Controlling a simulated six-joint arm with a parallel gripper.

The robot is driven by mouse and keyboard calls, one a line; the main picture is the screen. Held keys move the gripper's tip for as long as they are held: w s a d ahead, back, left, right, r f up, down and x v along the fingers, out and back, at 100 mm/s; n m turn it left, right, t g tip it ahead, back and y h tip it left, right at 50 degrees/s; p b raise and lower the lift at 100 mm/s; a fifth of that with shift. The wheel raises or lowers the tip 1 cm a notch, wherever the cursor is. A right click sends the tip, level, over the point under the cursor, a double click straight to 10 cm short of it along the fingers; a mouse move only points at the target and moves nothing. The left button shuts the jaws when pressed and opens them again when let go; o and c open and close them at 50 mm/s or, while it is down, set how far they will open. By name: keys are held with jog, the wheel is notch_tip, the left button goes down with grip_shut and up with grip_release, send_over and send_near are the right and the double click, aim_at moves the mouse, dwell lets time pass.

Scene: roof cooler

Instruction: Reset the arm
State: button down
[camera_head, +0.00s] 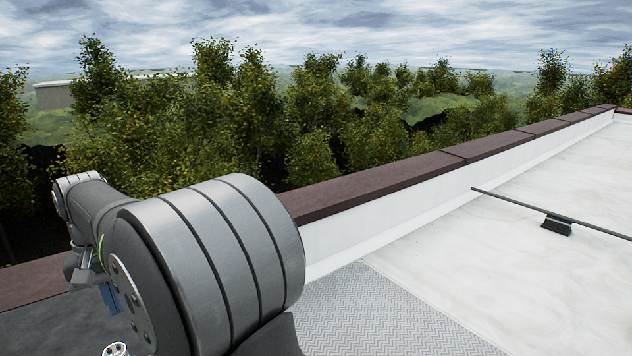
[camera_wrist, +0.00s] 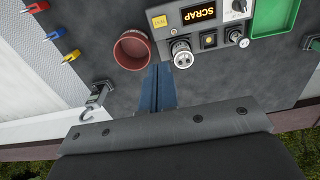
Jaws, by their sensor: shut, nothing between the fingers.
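My gripper (camera_wrist: 159,88) shows in the wrist view as two blue fingers side by side, shut with nothing between them. Its tips are close to a round reddish-brown cup (camera_wrist: 132,50) and a grey control box (camera_wrist: 205,30); I cannot tell whether they touch. In the head view my folded arm (camera_head: 215,250) fills the lower left. A small blue part of the gripper (camera_head: 110,298) shows below the arm there, and the rest is hidden behind the links.
The dark work surface (camera_wrist: 105,70) also holds a green tray (camera_wrist: 274,18) and a metal hook (camera_wrist: 94,98). Coloured clips (camera_wrist: 55,33) line its left side. A dark-capped parapet (camera_head: 400,176) edges the white roof (camera_head: 480,260). A rod on a black block (camera_head: 556,225) lies at right.

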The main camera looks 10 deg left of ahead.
jog(key=s+a+f+n, duration=0.5)
jog(key=s+a+n, duration=0.1)
jog(key=a, duration=0.2)
jog(key=shift+s+a+f+n, duration=0.15)
jog(key=shift+a+f+n, duration=0.1)
jog(key=shift+f+n, duration=0.05)
